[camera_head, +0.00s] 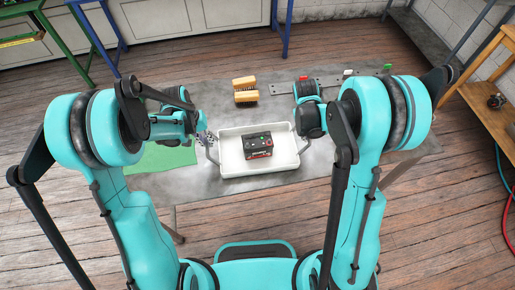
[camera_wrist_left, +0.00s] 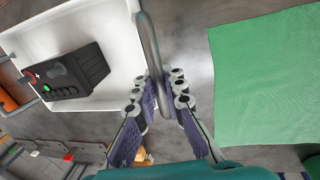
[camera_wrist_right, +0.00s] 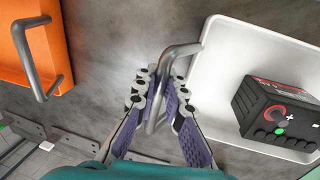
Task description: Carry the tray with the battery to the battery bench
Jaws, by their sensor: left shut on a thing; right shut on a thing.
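The white tray (camera_head: 230,157) is in front of me over the grey table, with a dark handle on each side. The black battery (camera_head: 258,146) stands inside it; the left wrist view (camera_wrist_left: 72,75) and right wrist view (camera_wrist_right: 275,108) show it too. My left gripper (camera_head: 207,138) is shut on the tray's left handle (camera_wrist_left: 150,45). My right gripper (camera_wrist_right: 168,90) is shut on the right handle (camera_wrist_right: 180,50); my right arm mostly hides it in the head view. The tray looks level. I cannot tell whether its bottom touches the table.
A green mat (camera_head: 165,158) lies left of the tray. A yellow-orange block-like object (camera_head: 245,90) and a metal rail (camera_head: 330,84) lie behind it. An orange object with a handle (camera_wrist_right: 45,45) is beside my right gripper. A wooden bench (camera_head: 485,105) stands at far right.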

